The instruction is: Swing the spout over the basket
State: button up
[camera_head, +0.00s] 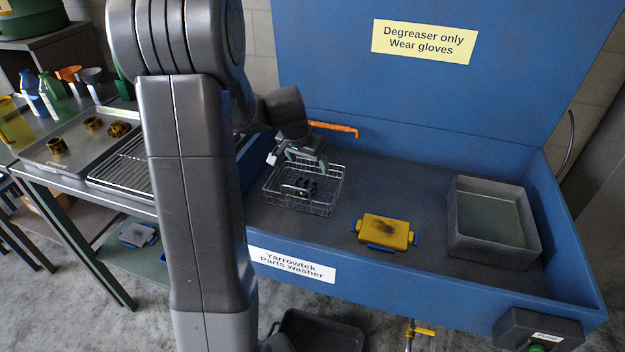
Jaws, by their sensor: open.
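The orange spout (333,128) runs along the back of the blue parts washer (420,115), and its tip points right, beyond the back of the basket. Its left end is hidden behind my arm. The wire basket (327,205) stands on the washer floor at the left, with dark parts (306,187) in it. My gripper (307,161) is open, in front of the spout and above the back of the basket. I cannot tell whether it touches the spout or the basket.
A yellow and blue box (385,232) and a grey open tray (493,250) stand to the right on the washer floor. The raised lid (530,60) closes off the back. A metal tray (60,158) and wire rack (124,172) lie on the left bench.

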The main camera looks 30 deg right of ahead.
aim_at(318, 124)
jog(key=z, duration=1.25)
jog(key=k, duration=0.05)
